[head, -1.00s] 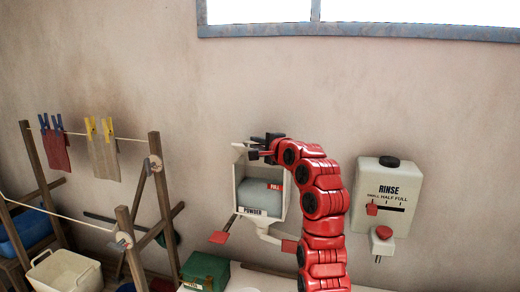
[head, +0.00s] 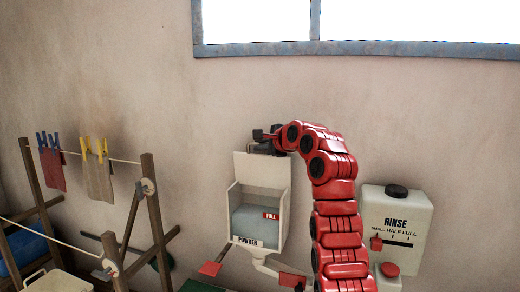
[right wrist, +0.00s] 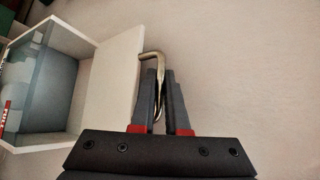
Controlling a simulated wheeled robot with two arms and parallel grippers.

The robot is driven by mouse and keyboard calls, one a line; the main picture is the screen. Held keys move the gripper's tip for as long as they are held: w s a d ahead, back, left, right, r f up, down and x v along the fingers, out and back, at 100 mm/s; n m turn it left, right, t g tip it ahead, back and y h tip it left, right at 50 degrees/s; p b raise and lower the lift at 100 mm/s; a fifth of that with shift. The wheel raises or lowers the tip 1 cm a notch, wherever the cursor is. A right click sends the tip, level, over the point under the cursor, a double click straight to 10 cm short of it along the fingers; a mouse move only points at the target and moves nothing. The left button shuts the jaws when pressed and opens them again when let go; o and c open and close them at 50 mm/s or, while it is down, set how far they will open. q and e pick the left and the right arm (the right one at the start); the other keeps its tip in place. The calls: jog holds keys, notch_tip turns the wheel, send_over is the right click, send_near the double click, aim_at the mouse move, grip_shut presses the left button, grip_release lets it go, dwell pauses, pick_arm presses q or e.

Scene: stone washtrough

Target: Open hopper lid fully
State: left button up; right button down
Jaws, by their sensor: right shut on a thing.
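The powder hopper (head: 240,226) is a pale box on the wall with grey-blue powder (head: 256,218) and a red FULL mark inside. Its lid (head: 262,168) stands up at the back, roughly upright, and the box front is open to view. In the right wrist view the lid (right wrist: 112,88) is a pale panel with a bent brass-coloured handle (right wrist: 152,56) at its edge. My right gripper (head: 261,136) is at the lid's top edge. In the right wrist view its fingers (right wrist: 160,78) are shut on the handle. My left gripper is not in view.
The rinse dispenser (head: 397,222) hangs on the wall right of my right arm. A red paddle (head: 210,268) sits below the hopper. A wooden drying rack (head: 150,200) with pegged cloths stands at left. The wall above the lid is clear up to the window frame (head: 260,48).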

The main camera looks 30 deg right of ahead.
jog(key=shift+w+d, duration=0.2)
jog(key=shift+d, duration=0.15)
dwell(0.3)
jog(key=c, duration=0.9)
grip_release()
jog(key=shift+c, duration=0.2)
jog(key=shift+s+r+b, duration=0.1)
jog(key=shift+s+b, duration=0.15)
jog(key=shift+b, duration=0.05)
jog(key=b+v, duration=0.7)
jog(key=v, duration=1)
